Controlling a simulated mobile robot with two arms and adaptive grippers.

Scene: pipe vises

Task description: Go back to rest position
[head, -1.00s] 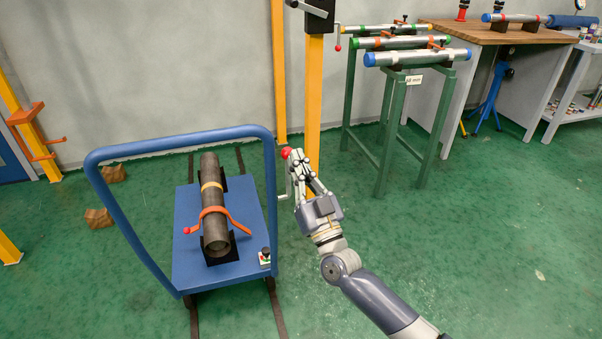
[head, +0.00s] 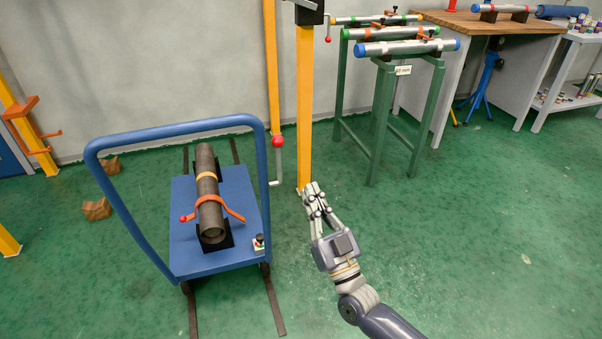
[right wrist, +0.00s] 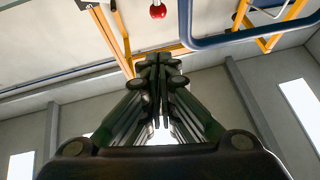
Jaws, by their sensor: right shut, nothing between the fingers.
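My right gripper (head: 312,188) is in the middle of the head view, in front of the foot of a yellow post (head: 305,110). Its fingers are together with nothing between them. The right wrist view also shows the closed fingers (right wrist: 159,65) from behind. The crank with the red knob (head: 277,141) is beside the post, apart from the gripper; the red knob also shows in the right wrist view (right wrist: 157,11). My left gripper is not in view.
A blue cart (head: 183,262) with a dark pipe (head: 207,185) and an orange-handled clamp stands left of the gripper. Green stands (head: 382,115) hold several pipes at the back. A wooden workbench (head: 470,22) is at the back right. The green floor at right is open.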

